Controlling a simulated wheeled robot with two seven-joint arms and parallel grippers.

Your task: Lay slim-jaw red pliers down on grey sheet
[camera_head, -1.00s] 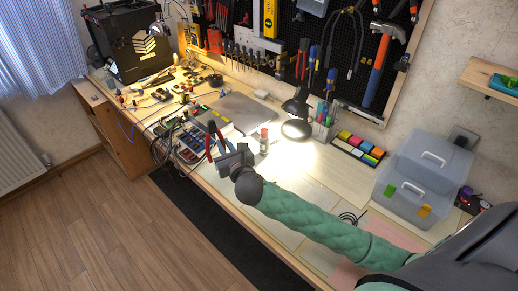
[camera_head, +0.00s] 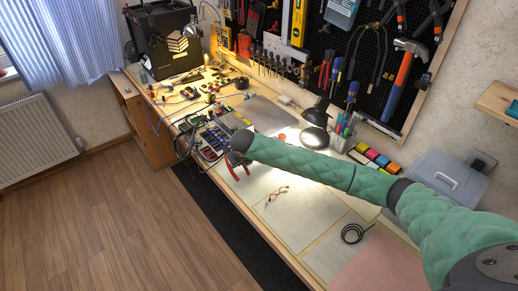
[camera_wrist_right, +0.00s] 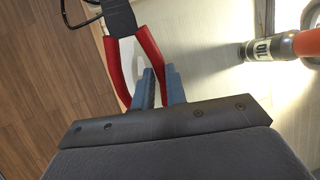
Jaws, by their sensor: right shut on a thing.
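The slim-jaw red pliers (camera_head: 236,171) are at the bench's front edge, under the end of my right arm. In the right wrist view, the red-handled pliers (camera_wrist_right: 120,72) have their dark head at the top and handles spread. My right gripper (camera_wrist_right: 160,74) is shut on one handle; in the head view my right gripper (camera_head: 238,157) is partly hidden by the wrist. A flat grey sheet (camera_head: 264,114) lies on the bench beyond the arm. I cannot tell how high the pliers are above the bench. My left gripper is out of view.
A desk lamp (camera_head: 315,118) stands behind the arm. Twisted wires (camera_head: 277,193) and a black coil (camera_head: 353,234) lie on the nearer bench.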

